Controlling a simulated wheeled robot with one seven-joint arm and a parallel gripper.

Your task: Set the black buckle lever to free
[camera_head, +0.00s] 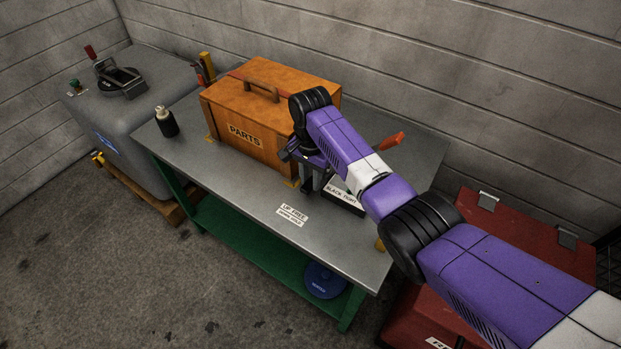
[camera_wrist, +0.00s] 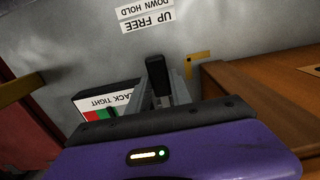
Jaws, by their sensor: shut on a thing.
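My gripper (camera_head: 308,184) is low over the bench, in front of the orange PARTS box. In the wrist view, the gripper's grey fingers (camera_wrist: 165,90) are shut on the black buckle lever (camera_wrist: 156,72), whose dark end shows between them. In the head view the lever is hidden by my gripper and arm. A label reading UP FREE, DOWN HOLD (camera_head: 292,214) lies on the bench in front; it also shows in the wrist view (camera_wrist: 147,17). A BLACK TIGHT indicator (camera_head: 342,194) stands beside the gripper. In the wrist view it (camera_wrist: 98,105) shows red and green patches.
The PARTS box (camera_head: 246,129) stands close behind the gripper on the metal bench (camera_head: 220,180). An orange-red handle (camera_head: 391,141) rises behind my arm. A dark bottle (camera_head: 166,123) stands at the bench's left. A red case (camera_head: 540,235) is at the right.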

